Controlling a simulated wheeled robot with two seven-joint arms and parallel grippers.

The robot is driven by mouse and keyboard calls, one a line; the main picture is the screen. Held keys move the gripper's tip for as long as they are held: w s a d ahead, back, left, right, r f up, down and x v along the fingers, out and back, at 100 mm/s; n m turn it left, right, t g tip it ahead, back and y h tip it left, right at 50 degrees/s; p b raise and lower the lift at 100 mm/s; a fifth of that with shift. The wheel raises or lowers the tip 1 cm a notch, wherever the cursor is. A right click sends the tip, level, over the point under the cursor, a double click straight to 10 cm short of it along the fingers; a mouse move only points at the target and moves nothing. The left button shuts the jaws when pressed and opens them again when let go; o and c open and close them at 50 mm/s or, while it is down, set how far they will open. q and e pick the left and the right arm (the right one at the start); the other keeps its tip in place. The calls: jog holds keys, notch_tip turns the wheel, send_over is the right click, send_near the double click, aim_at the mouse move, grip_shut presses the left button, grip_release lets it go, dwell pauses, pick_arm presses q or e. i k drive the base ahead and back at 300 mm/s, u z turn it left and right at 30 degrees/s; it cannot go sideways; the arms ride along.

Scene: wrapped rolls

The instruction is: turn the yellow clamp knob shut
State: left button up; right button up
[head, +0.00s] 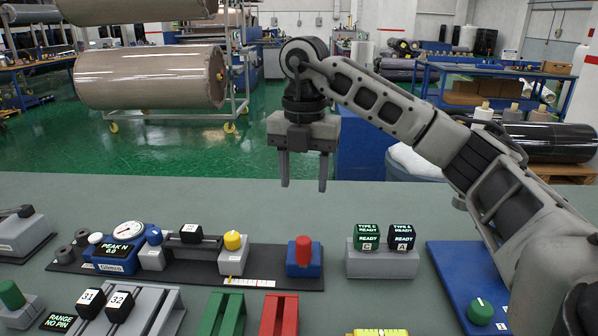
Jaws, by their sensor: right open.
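The yellow clamp knob (233,240) sits on a small light block on a dark base strip, left of centre on the bench. A white scale runs along the strip just in front of it. How far the knob is turned cannot be told. My right gripper (304,186) is open and empty, its fingers pointing down. It hangs near the bench's far edge, to the right of the knob and above it in the picture, not touching it. My left gripper is not in view.
Green and red rails lie in front.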

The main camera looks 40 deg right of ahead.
aim_at(233, 238)
jog(key=k, duration=1)
